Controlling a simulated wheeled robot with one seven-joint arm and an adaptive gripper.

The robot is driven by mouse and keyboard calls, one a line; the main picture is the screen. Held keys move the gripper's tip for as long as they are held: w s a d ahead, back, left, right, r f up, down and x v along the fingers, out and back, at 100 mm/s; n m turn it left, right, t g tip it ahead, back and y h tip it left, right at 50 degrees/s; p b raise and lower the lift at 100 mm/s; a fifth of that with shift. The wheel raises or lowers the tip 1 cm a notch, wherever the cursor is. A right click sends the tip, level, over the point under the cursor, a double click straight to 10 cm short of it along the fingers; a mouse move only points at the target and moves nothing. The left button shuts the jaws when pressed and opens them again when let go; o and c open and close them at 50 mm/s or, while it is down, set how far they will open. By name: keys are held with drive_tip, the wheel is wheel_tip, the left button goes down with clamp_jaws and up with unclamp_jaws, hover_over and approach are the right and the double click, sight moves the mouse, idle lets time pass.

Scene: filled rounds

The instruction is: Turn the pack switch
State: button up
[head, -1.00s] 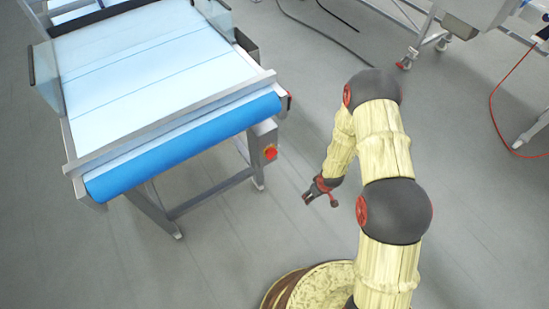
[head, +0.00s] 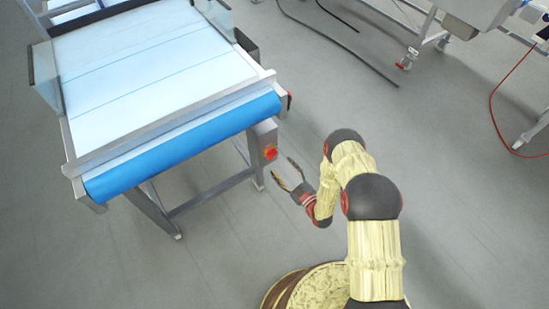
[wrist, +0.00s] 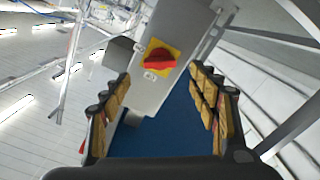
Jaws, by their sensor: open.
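The pack switch (head: 270,153) is a red rotary knob on a yellow plate. It sits on a grey box (head: 263,136) at the right end of the conveyor. In the wrist view the red knob (wrist: 158,57) shows clearly, upper middle, lying crosswise on its plate. My gripper (head: 283,175) is open and empty, just right of and below the switch in the head view. In the wrist view its fingers (wrist: 165,105) are spread wide, with the switch beyond them and between their lines. Nothing touches the knob.
The conveyor (head: 150,65) has a white belt and a blue front roller (head: 185,148); its metal legs stand left of my gripper. Grey floor (head: 330,100) is clear behind my arm. Wheeled equipment (head: 470,15) and a red cable (head: 497,110) are at upper right.

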sight(274, 156)
drive_tip(key=b+x, duration=0.2)
drive_tip(key=x, duration=0.5)
drive_tip(key=shift+w, duration=0.15)
drive_tip(key=shift+c, duration=0.4)
drive_tip(key=c, duration=1.1)
drive_tip(key=shift+m, duration=2.9)
drive_tip(key=o, duration=1.2)
